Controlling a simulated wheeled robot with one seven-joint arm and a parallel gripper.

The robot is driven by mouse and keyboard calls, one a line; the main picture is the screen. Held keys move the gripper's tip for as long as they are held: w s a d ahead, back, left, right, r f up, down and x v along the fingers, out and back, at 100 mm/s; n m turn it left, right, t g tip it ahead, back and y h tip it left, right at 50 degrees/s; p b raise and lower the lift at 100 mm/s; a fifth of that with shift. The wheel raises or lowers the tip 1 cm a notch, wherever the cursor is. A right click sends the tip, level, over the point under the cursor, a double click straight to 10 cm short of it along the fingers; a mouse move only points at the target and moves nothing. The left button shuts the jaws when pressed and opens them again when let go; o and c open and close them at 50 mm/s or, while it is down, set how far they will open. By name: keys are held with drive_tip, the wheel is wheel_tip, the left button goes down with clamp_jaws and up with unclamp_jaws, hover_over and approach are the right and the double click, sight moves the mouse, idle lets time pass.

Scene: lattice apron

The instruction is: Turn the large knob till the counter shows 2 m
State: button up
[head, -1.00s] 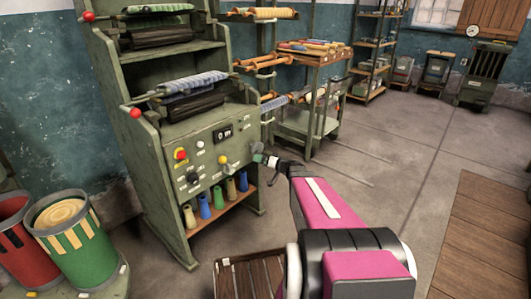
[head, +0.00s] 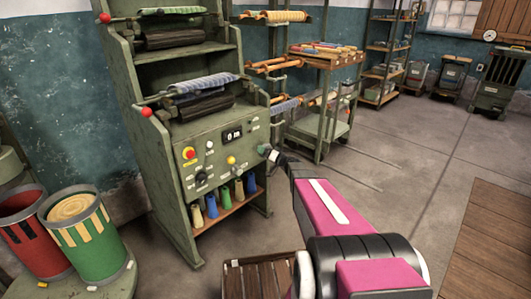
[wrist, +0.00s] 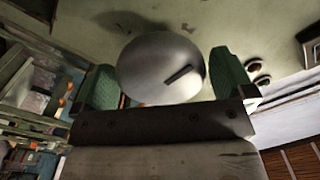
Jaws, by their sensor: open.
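The green machine's sloping panel (head: 216,160) carries a small black counter (head: 232,134) that appears to read 0 m. In the wrist view a large pale metal knob (wrist: 150,65) with a dark slot-like mark fills the space between my gripper's fingers. My gripper (wrist: 165,78) is open, with one green fingertip on each side of the knob; I cannot tell whether they touch it. In the head view my gripper (head: 265,151) is at the panel's right edge, and the large knob cannot be made out there.
Coloured spools (head: 225,197) stand below. A red bin (head: 22,225) and a green bin (head: 78,240) are at left. Open floor (head: 400,180) lies to the right.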

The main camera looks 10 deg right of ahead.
drive_tip(key=shift+w+a, duration=0.3)
drive_tip(key=shift+w, duration=0.1)
drive_tip(key=c, duration=0.7)
drive_tip(key=shift+m, duration=0.3)
